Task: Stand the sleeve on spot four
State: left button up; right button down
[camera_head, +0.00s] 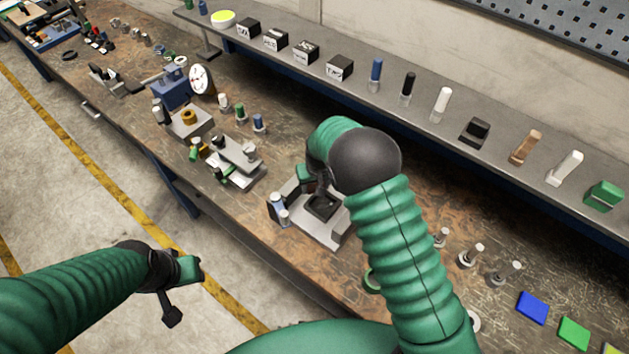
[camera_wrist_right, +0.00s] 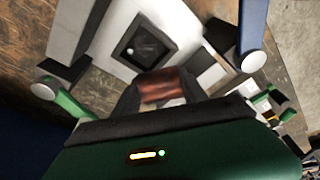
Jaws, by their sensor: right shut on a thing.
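My right gripper (camera_wrist_right: 165,100) is shut on a reddish-brown, shiny piece (camera_wrist_right: 162,87), which looks like the sleeve; its ends are partly hidden by the dark fingers. In the head view my right gripper (camera_head: 320,187) is low over a grey fixture with a dark square recess (camera_head: 322,206), and my own arm hides what it holds. The recess also shows in the right wrist view (camera_wrist_right: 142,48), just beyond the held piece. My left gripper (camera_head: 182,290) hangs over the floor, away from the bench; its finger gap is unclear. No spot number is readable.
Small pegs (camera_head: 471,255) and blue (camera_head: 532,307) and green (camera_head: 573,333) squares lie at the right of the bench. Blocks with fittings (camera_head: 236,160) and a dial gauge (camera_head: 202,79) stand left of the fixture. A raised shelf (camera_head: 325,88) with bottles runs behind.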

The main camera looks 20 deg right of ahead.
jog(key=shift+s+d, duration=0.1)
jog(key=shift+d, duration=0.25)
jog(key=shift+f, duration=0.2)
jog(key=shift+w+a+f+b, duration=0.2)
jog(key=shift+w+f+b, duration=0.05)
jog(key=shift+f+b, duration=0.1)
jog(key=shift+a+f, duration=0.15)
jog(key=shift+a, duration=0.1)
jog(key=c, duration=1)
grip_release()
jog(key=shift+s, duration=0.1)
jog(key=o, duration=0.4)
jog(key=shift+d, duration=0.2)
pick_arm(q)
jog(key=shift+s+d+f, duration=0.1)
jog(key=shift+d+f, duration=0.25)
pick_arm(e)
jog(key=shift+d, duration=0.15)
